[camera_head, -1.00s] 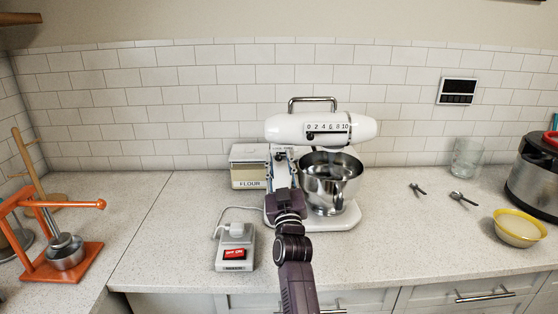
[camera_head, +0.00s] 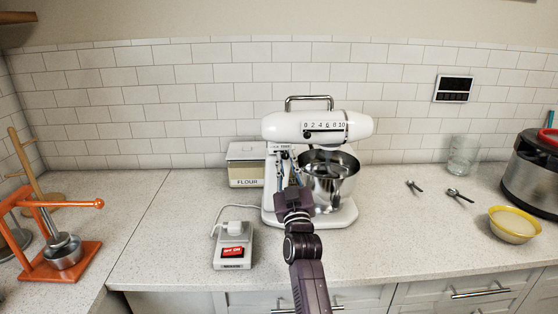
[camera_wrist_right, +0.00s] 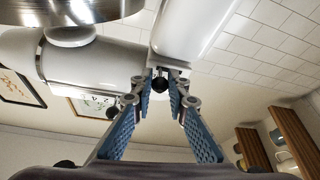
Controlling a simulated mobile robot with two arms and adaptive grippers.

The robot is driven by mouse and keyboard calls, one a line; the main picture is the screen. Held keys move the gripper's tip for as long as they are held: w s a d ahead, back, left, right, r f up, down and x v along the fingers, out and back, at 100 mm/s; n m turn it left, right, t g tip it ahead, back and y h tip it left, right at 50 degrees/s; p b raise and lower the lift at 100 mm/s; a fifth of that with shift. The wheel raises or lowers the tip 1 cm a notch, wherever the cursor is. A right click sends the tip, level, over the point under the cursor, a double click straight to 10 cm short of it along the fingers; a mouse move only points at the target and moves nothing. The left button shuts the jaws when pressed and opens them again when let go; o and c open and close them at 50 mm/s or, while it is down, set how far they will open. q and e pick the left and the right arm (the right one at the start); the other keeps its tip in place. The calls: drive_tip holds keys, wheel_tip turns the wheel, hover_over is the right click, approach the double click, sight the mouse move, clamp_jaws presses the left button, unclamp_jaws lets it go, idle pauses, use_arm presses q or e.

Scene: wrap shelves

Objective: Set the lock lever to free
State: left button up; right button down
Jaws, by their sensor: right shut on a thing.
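The white stand mixer (camera_head: 312,127) stands on the counter with its head level over a steel bowl (camera_head: 330,178). The lock lever, with a small black knob (camera_wrist_right: 160,84), sits on the mixer's neck just below the head. In the head view it is mostly hidden by my gripper. My right gripper (camera_head: 287,160) reaches up to the neck from the front, left of the bowl. In the right wrist view the blue-padded fingers (camera_wrist_right: 161,92) are shut on the lever, one on each side of the knob. My left gripper is not in view.
A power switch box (camera_head: 233,247) with a red switch and plug stands front left of the mixer. A flour container (camera_head: 246,168) stands behind left. An orange press (camera_head: 62,245) is far left. Spoons (camera_head: 458,194), a yellow bowl (camera_head: 513,226) and a large pot (camera_head: 532,175) are right.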

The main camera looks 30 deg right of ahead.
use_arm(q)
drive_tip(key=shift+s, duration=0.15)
use_arm(e)
drive_tip(key=shift+d+f, duration=0.1)
drive_tip(key=c, duration=2)
unclamp_jaws()
drive_tip(key=shift+s+d, duration=0.1)
drive_tip(key=shift+d, duration=0.05)
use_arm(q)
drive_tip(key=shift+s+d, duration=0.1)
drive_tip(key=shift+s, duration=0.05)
use_arm(e)
drive_tip(key=shift+o, duration=0.2)
drive_tip(key=shift+d, duration=0.1)
drive_tip(key=v, duration=0.7)
drive_tip(key=shift+s, duration=0.25)
drive_tip(key=shift+f, duration=0.2)
